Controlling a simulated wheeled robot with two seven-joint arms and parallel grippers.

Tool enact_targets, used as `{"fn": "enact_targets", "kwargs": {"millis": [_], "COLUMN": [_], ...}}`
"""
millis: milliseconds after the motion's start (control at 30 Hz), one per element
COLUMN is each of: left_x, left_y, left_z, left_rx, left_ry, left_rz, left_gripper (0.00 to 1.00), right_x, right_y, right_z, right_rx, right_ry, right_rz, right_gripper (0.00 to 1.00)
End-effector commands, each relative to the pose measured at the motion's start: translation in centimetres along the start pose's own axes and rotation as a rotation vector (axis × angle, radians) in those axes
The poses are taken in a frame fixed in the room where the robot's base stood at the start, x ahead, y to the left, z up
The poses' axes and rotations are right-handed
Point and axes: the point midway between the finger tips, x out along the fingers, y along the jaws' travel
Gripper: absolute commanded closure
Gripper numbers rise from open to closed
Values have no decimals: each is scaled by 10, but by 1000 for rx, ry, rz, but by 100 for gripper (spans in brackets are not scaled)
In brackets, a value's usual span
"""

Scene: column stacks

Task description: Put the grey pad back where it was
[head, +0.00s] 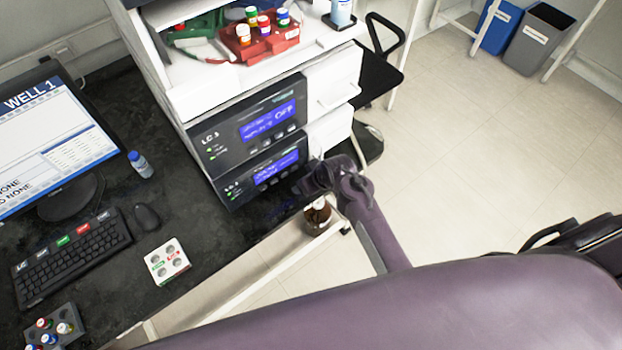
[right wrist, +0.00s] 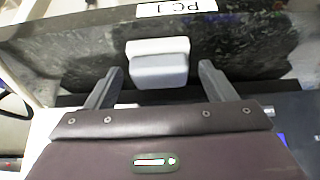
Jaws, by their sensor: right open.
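In the right wrist view a light grey block with a paler top, which looks like the grey pad (right wrist: 158,72), shows against the dark speckled bench surface. My right gripper (right wrist: 160,68) is open, with one finger on each side of the pad in the picture. A gap shows on both sides, and I cannot tell how far beyond the fingertips the pad is. In the head view my right gripper (head: 318,178) is beside the lower LC unit at the bench's right end. The pad cannot be made out there. My left gripper is not in view.
A "PC 1" label (right wrist: 176,8) is beyond the pad. The stacked LC units (head: 250,125) stand close to my right gripper. A brown bottle (head: 318,214) is just below it. A white vial holder (head: 167,261), mouse (head: 147,217) and keyboard (head: 72,256) are on the bench.

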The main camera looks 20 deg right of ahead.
Motion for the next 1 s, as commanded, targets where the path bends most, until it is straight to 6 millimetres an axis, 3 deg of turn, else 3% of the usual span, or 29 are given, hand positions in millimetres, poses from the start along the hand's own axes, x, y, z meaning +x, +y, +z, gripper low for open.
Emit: {"fn": "enact_targets", "kwargs": {"millis": [267, 800, 1000], "left_x": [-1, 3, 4], "left_y": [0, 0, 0], "left_z": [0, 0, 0], "left_rx": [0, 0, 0], "left_ry": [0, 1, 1], "left_rz": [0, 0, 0], "left_gripper": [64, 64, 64], "right_x": [-9, -104, -120], "right_y": [0, -1, 0], "right_z": [-2, -2, -1], "right_rx": [0, 1, 0], "right_ry": [2, 2, 1], "right_rz": [0, -1, 0], "right_gripper": [23, 23, 23]}}
